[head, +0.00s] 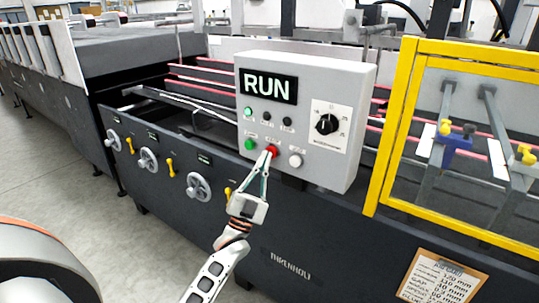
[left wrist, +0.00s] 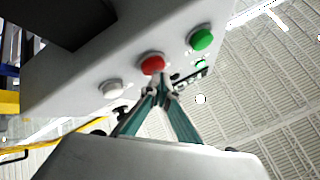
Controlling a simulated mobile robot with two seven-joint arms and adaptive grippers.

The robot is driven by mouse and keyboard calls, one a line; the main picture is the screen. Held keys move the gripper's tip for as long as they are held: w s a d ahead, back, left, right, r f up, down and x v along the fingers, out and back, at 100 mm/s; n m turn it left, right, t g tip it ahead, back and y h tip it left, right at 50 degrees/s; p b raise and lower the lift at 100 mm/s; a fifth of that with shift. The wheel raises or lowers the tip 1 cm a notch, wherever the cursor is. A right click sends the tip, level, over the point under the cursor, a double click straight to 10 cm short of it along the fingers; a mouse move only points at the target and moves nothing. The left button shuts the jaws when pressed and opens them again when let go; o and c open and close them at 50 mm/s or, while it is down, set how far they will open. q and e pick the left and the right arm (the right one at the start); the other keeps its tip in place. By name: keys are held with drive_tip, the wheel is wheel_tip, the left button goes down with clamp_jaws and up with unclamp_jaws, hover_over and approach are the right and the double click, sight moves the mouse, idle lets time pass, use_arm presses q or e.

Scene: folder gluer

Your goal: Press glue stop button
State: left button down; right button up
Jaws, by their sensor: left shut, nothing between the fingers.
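A grey control box (head: 307,112) with a lit RUN display (head: 268,86) stands on the machine. Its bottom row has a green button (head: 249,144), a red button (head: 271,151) and a white button (head: 295,160); their labels are too small to read. My left gripper (head: 267,156) is shut and empty, its fingertips at the red button, covering its lower part. In the left wrist view the fingertips (left wrist: 162,84) are just below the red button (left wrist: 152,64), between the green button (left wrist: 201,40) and the white button (left wrist: 111,88). I cannot tell whether they touch it. My right gripper is out of view.
The box also carries a black rotary knob (head: 326,124) and small indicators above the buttons. A yellow-framed guard (head: 391,130) stands to the right. Handwheels (head: 198,187) and yellow levers line the machine's dark side panel. Open floor (head: 60,170) lies at the left.

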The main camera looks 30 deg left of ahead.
use_arm(q)
drive_tip(key=shift+w, duration=0.2)
drive_tip(key=shift+s, duration=0.1)
idle(0.4)
drive_tip(key=shift+s+a+p, duration=0.1)
drive_tip(key=shift+s+p, duration=0.2)
drive_tip(key=shift+s, duration=0.55)
drive_tip(key=s+p, duration=0.1)
drive_tip(key=s, duration=0.4)
drive_tip(key=shift+a+p, duration=0.15)
drive_tip(key=shift+p, duration=0.2)
idle(0.6)
